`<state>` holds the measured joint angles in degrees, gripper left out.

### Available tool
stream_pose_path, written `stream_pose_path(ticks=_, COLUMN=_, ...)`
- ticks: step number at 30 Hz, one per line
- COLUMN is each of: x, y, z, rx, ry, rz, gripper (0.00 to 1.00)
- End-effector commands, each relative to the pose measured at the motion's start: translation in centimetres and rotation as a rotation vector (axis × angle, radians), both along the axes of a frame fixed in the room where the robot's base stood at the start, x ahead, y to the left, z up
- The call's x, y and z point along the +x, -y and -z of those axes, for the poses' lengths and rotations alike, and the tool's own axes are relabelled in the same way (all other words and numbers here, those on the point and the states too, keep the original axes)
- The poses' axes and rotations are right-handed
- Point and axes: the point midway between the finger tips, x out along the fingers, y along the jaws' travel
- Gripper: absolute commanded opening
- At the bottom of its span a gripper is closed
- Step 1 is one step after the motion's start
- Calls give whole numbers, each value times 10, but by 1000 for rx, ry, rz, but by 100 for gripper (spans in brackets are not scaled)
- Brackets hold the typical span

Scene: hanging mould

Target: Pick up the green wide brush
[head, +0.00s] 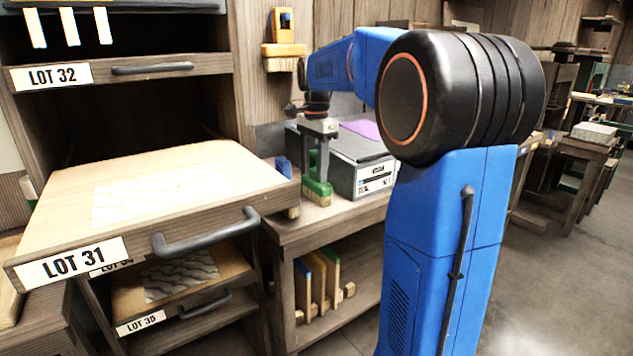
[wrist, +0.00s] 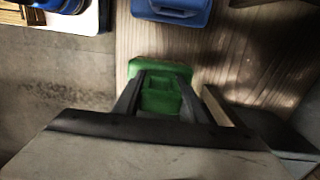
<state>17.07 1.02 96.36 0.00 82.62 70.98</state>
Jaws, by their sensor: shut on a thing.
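The green wide brush (head: 315,187) has a green body and pale bristles at its bottom edge. In the head view it stands on the wooden bench top, beside the grey box. My gripper (head: 317,170) points down over it, with its fingers shut on the brush's upper part. In the wrist view the green brush (wrist: 160,95) lies between the two fingers of my gripper (wrist: 160,100). Whether the bristles touch the bench I cannot tell. The fingers and the gripper body hide part of the brush.
A blue object (head: 283,168) stands just left of the brush. A grey box (head: 360,165) with a purple sheet is close on the right. The pulled-out LOT 31 drawer (head: 150,190) is at left.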

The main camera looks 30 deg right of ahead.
Motion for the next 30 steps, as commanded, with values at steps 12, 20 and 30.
stream_pose_path(ticks=12, x=0, y=0, z=-24, rx=-1, ry=2, rz=0, gripper=0)
stream_pose_path(ticks=20, x=-16, y=1, z=-36, rx=0, ry=0, rz=1, gripper=0)
stream_pose_path(ticks=30, x=-72, y=3, z=-36, rx=-1, ry=2, rz=3, gripper=0)
